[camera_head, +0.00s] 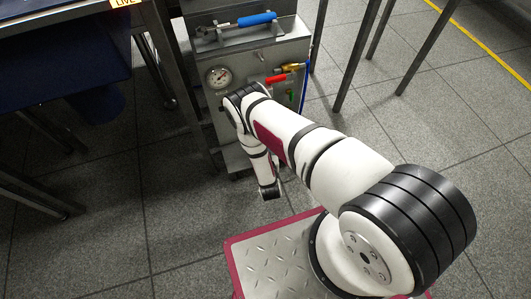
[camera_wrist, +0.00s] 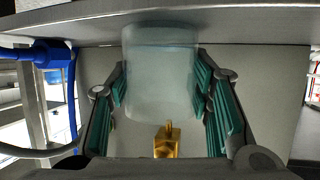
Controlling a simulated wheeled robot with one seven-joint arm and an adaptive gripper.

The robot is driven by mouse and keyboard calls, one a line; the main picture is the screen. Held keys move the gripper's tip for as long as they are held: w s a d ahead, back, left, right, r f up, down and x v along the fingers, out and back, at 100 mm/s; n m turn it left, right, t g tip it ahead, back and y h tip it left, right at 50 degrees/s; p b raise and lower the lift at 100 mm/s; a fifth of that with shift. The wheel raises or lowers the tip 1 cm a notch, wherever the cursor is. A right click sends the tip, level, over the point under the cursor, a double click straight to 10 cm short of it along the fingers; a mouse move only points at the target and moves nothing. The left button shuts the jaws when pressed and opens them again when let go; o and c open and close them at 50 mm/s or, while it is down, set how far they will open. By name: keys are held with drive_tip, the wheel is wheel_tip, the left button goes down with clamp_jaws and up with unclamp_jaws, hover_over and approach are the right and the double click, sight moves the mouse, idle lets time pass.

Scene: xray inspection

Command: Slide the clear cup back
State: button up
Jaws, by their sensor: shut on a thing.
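The clear cup (camera_wrist: 158,60), a pale see-through cylinder, is in the middle of the wrist view. Its upper end in the picture meets the edge of a grey plate-like surface (camera_wrist: 230,22). My gripper (camera_wrist: 160,88) has its teal-padded fingers on both sides of the cup and is shut on it. In the head view neither the cup nor the gripper's fingers can be made out; my arm reaches down in front of the metal cabinet.
A brass fitting (camera_wrist: 167,143) shows just below the cup. A blue cable connector (camera_wrist: 45,52) is at the left. In the head view a metal cabinet (camera_head: 250,50) has a gauge (camera_head: 219,76), a blue handle (camera_head: 257,19) and a red lever (camera_head: 276,79). Table legs (camera_head: 357,55) stand at the right.

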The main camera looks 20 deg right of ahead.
drive_tip(key=shift+s, duration=0.2)
drive_tip(key=o, duration=1)
drive_tip(key=p+v, duration=0.7)
drive_tip(key=v, duration=0.5)
idle(1.2)
drive_tip(key=shift+a, duration=0.1)
drive_tip(key=shift+w, duration=0.15)
idle(0.3)
